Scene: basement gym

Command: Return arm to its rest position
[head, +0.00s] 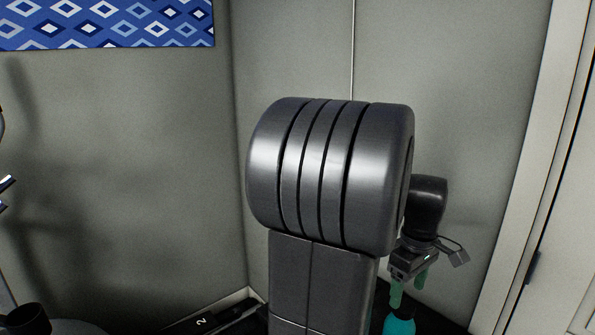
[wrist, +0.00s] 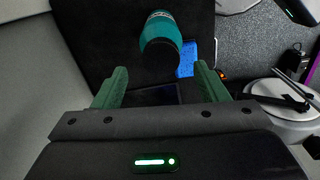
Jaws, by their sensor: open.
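My gripper (head: 409,287) hangs at the lower right in the head view, fingers pointing down. Its two green fingers are apart with nothing between them; the gripper also shows in the wrist view (wrist: 162,68). A teal bottle (head: 399,325) is just below the fingers in the head view, cut off by the lower edge. In the wrist view the bottle (wrist: 165,28) is beyond the fingertips, its dark end towards me, over a dark surface. I cannot tell its exact distance from the fingers. My arm hides the middle of the head view.
A grey wall corner stands close behind my arm, with a white door frame (head: 520,170) at the right. A blue patterned panel (head: 110,22) hangs upper left. A small blue item (wrist: 187,58) lies beside the bottle. A round pale object (wrist: 285,115) with black bars is at the right.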

